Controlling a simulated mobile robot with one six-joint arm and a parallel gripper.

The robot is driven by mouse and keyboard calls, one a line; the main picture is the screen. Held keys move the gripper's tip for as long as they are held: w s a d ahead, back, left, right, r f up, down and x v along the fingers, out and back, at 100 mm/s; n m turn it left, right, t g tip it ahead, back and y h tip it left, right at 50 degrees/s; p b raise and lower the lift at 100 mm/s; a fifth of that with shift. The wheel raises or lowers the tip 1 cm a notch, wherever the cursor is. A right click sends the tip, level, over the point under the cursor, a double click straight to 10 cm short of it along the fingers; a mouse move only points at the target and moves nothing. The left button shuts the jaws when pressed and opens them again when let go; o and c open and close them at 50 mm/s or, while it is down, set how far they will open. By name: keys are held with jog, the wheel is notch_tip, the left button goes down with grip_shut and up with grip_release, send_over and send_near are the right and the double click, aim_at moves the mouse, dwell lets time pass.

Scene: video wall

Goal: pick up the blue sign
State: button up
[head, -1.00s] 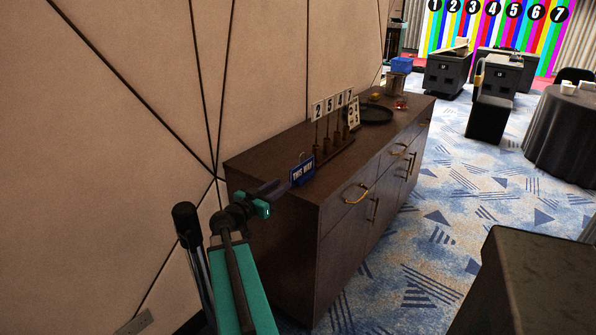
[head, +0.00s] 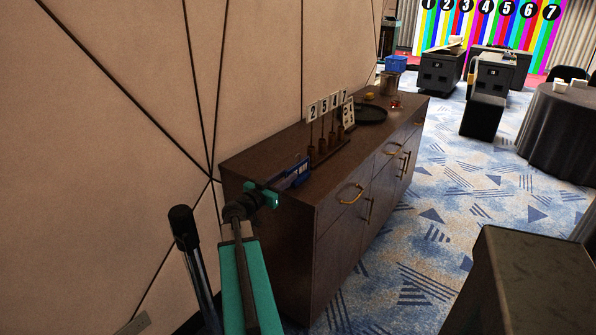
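The small blue sign (head: 300,170) with white lettering is at the near left end of the dark wooden sideboard (head: 262,157). It read "THIS WAY" in the earlier frame; now its left part is covered by my gripper (head: 288,181). My gripper, with teal parts, reaches in from the lower left, and its fingertips overlap the sign in the picture. The fingers are small and dark here, so I cannot tell whether they are open or shut, or touching the sign.
Behind the sign stands a rack of number cards (head: 325,105) on pegs, then a small white card stand (head: 347,113) and a round black tray (head: 371,114). A wall runs along the left. A dark box-like surface (head: 530,285) fills the lower right.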

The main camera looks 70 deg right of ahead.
aim_at(300, 168)
jog(key=shift+p+x, duration=0.3)
jog(key=shift+x, duration=1.35)
jog(key=shift+p+x, duration=1.15)
jog(key=shift+x, duration=1.45)
jog(key=shift+f, duration=0.15)
grip_shut()
